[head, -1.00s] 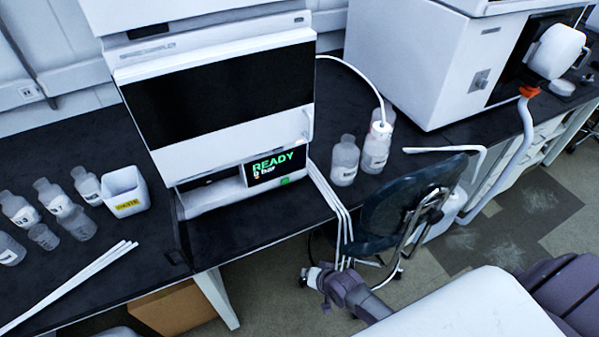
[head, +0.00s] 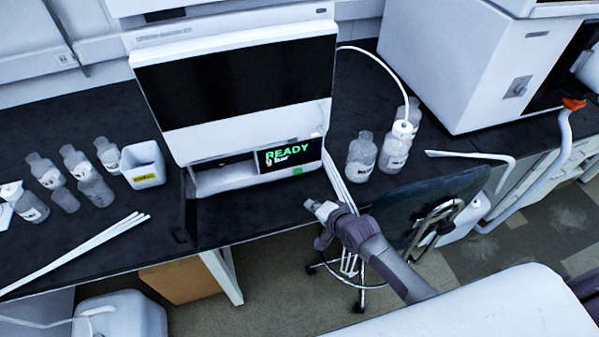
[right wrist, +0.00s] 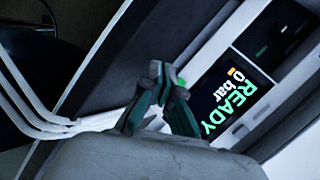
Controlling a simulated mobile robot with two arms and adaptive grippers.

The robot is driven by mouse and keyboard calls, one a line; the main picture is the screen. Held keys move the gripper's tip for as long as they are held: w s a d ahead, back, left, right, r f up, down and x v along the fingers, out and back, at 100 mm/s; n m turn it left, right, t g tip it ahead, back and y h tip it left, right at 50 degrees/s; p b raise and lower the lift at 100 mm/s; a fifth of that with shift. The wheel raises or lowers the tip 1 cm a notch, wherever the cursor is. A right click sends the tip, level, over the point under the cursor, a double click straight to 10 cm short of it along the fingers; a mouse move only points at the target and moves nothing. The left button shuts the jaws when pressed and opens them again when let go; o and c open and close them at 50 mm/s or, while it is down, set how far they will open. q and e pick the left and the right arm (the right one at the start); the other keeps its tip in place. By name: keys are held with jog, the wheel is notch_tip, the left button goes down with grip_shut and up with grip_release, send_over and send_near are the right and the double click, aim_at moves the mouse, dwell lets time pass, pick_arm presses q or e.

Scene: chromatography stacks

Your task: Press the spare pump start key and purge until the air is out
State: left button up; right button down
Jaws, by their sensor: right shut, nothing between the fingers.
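The white pump stack (head: 232,105) stands on the black bench. Its dark display (head: 290,153) reads READY and 0 bar in green and white, with a small amber mark; it also shows in the right wrist view (right wrist: 232,97). A small green key (head: 297,171) sits just below the display. My right gripper (head: 312,205) is shut and empty, below and slightly right of the key, with a gap between them in the head view. In the right wrist view its fingertips (right wrist: 166,80) are close beside the green key (right wrist: 181,82); contact cannot be told. My left gripper is out of view.
White tubes (head: 335,180) run down at the stack's right side. Two bottles (head: 362,157) stand right of it, one with a tube. A chair (head: 435,215) is at the bench front.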

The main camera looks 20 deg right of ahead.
aim_at(298, 171)
jog(key=shift+w+f+b, duration=0.1)
jog(key=shift+w+b, duration=0.4)
jog(key=shift+w, duration=0.15)
jog(key=w+b, duration=0.3)
jog(key=w, duration=0.2)
jog(key=shift+w+a+b, duration=0.1)
jog(key=shift+w+b, duration=0.25)
jog(key=shift+b, duration=0.05)
jog(key=shift+w+a, duration=0.1)
jog(key=shift+w, duration=0.8)
jog(key=shift+w+b, duration=0.2)
jog(key=shift+b, duration=0.1)
jog(key=shift+w, duration=0.25)
jog(key=shift+w, duration=0.5)
dwell(0.3)
jog(key=shift+s+r, duration=0.1)
jog(key=shift+r, duration=0.1)
jog(key=shift+s+p, duration=0.6)
jog(key=shift+s, duration=0.3)
